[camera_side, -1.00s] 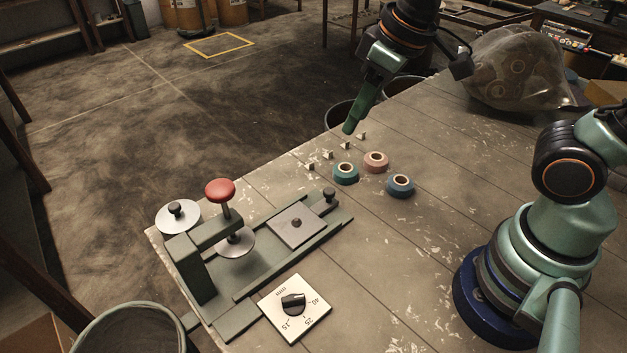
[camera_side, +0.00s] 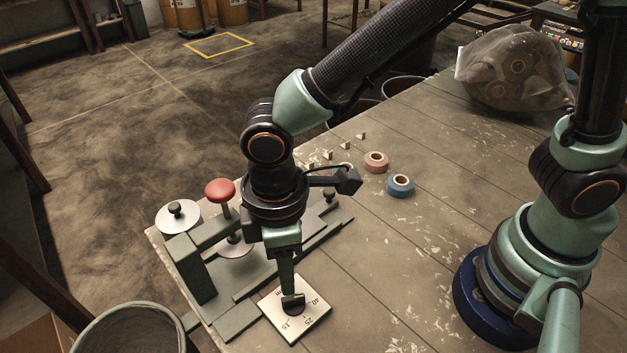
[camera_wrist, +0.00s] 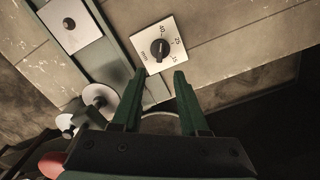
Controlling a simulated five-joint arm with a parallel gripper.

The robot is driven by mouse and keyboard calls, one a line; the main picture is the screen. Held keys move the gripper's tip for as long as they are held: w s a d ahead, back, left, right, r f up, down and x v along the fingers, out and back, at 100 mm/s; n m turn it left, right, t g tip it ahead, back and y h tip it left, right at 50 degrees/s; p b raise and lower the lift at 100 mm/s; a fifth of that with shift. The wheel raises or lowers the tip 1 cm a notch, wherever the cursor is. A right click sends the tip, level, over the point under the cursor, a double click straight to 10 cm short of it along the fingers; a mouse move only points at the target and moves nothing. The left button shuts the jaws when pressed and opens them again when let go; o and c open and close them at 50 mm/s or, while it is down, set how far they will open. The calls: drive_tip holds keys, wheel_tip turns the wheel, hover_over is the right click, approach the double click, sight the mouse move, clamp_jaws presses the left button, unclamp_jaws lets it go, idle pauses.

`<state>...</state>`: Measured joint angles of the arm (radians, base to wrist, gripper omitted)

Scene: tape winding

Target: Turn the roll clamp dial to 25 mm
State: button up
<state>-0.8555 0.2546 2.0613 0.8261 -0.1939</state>
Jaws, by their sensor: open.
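The roll clamp dial (camera_side: 293,304) is a black knob on a square white plate marked 15, 25, 40 and mm. It lies flat on the table beside the green clamp. In the wrist view the dial (camera_wrist: 160,49) is just beyond my fingertips, and its knob seems to lie roughly toward the 40; the exact setting is too small to read. My gripper (camera_wrist: 160,75) is open and empty, its two green fingers apart. In the side view my gripper (camera_side: 287,287) points down over the dial and hides part of it. I cannot tell its exact height.
The green clamp fixture (camera_side: 208,268) with a red-knobbed handle (camera_side: 220,191) stands just left of my gripper. A pink tape roll (camera_side: 376,162) and a blue one (camera_side: 400,185) lie further back. A bin (camera_side: 130,332) is at the front left. The table right of the dial is clear.

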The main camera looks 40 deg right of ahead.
sight(288, 298)
wheel_tip(288, 298, down, 8)
drive_tip(key=shift+f, duration=0.2)
clamp_jaws()
